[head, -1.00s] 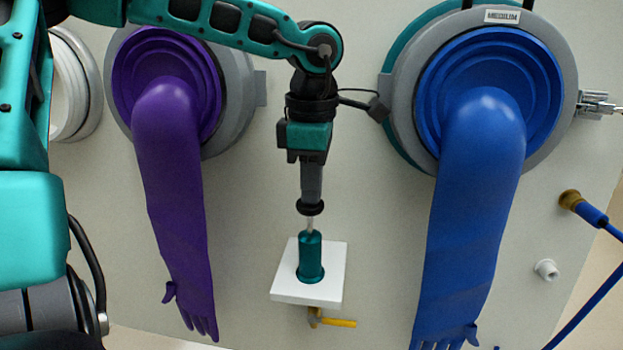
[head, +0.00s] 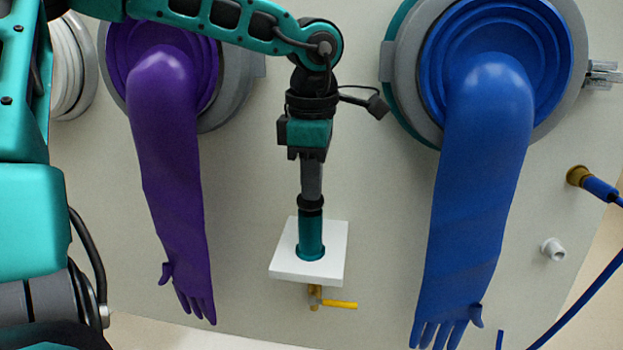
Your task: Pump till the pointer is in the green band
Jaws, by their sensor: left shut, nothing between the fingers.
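A hand pump with a teal cylinder (head: 311,236) stands upright on a small white shelf (head: 287,268) that juts from the panel. Its black knob (head: 310,202) is down at the top of the cylinder, and no rod shows between them. My left gripper (head: 311,192) points down right over the knob, shut with nothing between its fingers. Its tips appear to touch the knob from above. No gauge, pointer or green band is in view. My right gripper is not in view.
A purple glove (head: 165,150) hangs left of the pump and a blue glove (head: 478,180) hangs right. A yellow-handled valve (head: 338,304) sits under the shelf. A blue hose fitting (head: 598,187) and a white nozzle (head: 553,248) are at the right. Bare panel separates pump and gloves.

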